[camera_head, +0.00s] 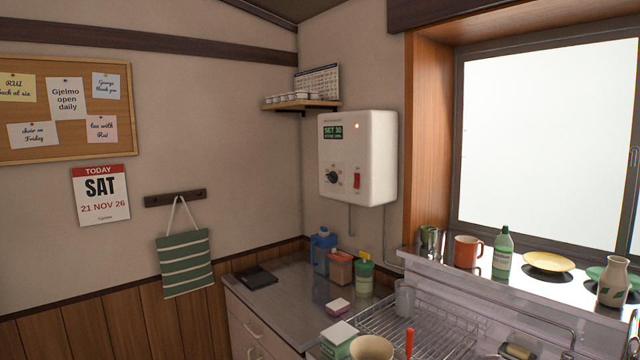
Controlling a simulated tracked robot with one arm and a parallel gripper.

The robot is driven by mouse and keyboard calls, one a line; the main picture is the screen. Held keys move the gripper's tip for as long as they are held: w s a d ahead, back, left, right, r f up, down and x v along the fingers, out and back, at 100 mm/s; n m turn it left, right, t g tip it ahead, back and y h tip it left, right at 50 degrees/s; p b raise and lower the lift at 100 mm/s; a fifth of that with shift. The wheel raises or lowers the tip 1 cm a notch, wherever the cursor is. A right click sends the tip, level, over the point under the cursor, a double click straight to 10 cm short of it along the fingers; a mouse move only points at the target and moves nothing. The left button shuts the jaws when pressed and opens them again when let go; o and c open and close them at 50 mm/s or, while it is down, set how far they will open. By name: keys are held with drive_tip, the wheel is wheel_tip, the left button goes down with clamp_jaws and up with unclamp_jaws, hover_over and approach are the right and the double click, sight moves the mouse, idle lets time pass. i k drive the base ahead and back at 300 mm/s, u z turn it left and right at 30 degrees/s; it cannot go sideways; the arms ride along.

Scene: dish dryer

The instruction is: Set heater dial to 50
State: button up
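A white heater box (374,160) hangs on the wall right of the corner, above the metal counter. Its front has a dark display (333,132) with green text that appears to read "SET 30"; the smaller line below is too small to read surely. A dark round dial (332,177) sits at the lower left of the front, with small marks around it. A red switch (357,181) is to the right of the dial, and a small red light glows at the upper right. My gripper is not in view, and nothing covers the heater front.
A small shelf (300,106) is on the wall left of the heater. Below, the counter (290,310) holds bottles and containers. A wire dish rack (440,338) stands in front. The window sill at right carries a mug (467,251), bottle, plates and vase. Space before the heater is clear.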

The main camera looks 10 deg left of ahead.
sight(333, 177)
drive_tip(key=u, duration=0.4)
drive_tip(key=i, duration=0.85)
drive_tip(key=u, duration=0.45)
drive_tip(key=i, duration=1.35)
drive_tip(key=z, duration=0.55)
drive_tip(key=i, duration=0.85)
drive_tip(key=z, duration=0.6)
